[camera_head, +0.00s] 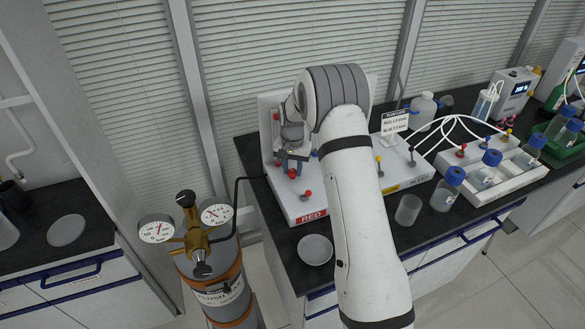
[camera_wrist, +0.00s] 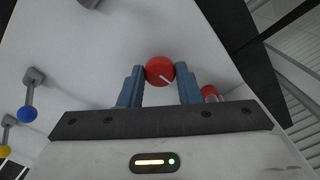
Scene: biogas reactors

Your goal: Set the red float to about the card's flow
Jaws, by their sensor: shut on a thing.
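My gripper (camera_head: 288,158) is at the left, red-labelled part of the white flow panel (camera_head: 306,208). In the wrist view its blue fingers (camera_wrist: 160,72) are shut on a round red knob (camera_wrist: 159,69). A white line on the knob's face points to the lower right. The card (camera_head: 395,122) stands behind the panel, right of my arm; it has a RED line and a BLUE line, but the figures are too small to read surely. I cannot make out the red float or its tube; my arm hides part of the panel.
Red-tipped levers (camera_head: 308,195) stand on the panel near my gripper. A gas cylinder (camera_head: 220,285) with two gauges stands at the left. A dish (camera_head: 315,249), a beaker (camera_head: 408,209) and blue-capped bottles (camera_head: 446,190) are on the bench. A blue-tipped lever (camera_wrist: 28,113) shows in the wrist view.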

